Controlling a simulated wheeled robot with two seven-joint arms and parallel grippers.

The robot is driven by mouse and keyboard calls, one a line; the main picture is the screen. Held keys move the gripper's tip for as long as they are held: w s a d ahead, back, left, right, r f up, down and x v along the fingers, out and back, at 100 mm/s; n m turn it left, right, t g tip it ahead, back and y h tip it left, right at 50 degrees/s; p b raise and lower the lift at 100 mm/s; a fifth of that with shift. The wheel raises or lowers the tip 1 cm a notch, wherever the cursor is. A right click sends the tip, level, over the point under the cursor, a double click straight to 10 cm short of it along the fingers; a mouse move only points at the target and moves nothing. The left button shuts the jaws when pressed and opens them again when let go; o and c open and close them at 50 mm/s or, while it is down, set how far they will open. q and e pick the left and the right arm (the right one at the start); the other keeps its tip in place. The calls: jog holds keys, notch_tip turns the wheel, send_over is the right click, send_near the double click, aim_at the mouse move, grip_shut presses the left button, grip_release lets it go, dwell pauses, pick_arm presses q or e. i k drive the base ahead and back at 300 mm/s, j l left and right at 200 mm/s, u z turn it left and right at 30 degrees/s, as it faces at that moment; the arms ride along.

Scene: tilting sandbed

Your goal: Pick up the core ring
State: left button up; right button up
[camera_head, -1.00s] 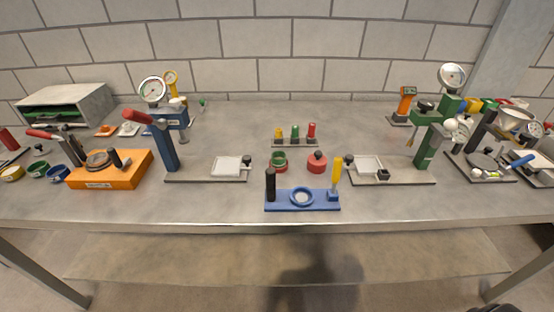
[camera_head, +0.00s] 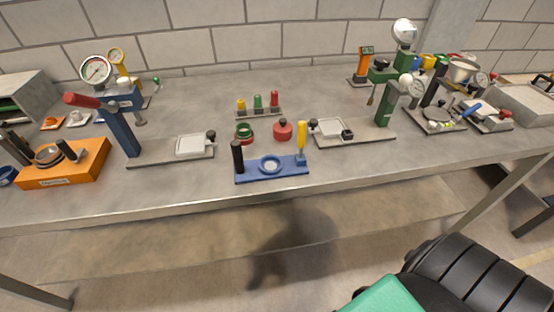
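I cannot tell for certain which ring is the core ring. A green ring-shaped piece (camera_head: 244,131) sits on the table behind the blue fixture (camera_head: 272,173). A blue ring (camera_head: 270,164) lies on that fixture, between a black post and a yellow-handled post. Another blue ring (camera_head: 7,176) is cut by the left edge of the view. A metal ring (camera_head: 48,156) lies on the orange block (camera_head: 62,174). Neither gripper shows in the head view.
A red knobbed piece (camera_head: 283,131) stands beside the green one. A blue press (camera_head: 124,128) stands at left and a green press (camera_head: 391,95) at right, with flat plates between. The table's front edge (camera_head: 180,205) is clear. A black ribbed part and a green part fill the lower right.

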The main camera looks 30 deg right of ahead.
aim_at(244, 133)
jog(key=l+z, duration=0.25)
jog(key=l, duration=0.45)
jog(key=l+z, duration=0.2)
jog(key=l, duration=0.5)
jog(key=i+l+z, duration=0.25)
jog(key=l, duration=0.45)
jog(key=k, duration=0.05)
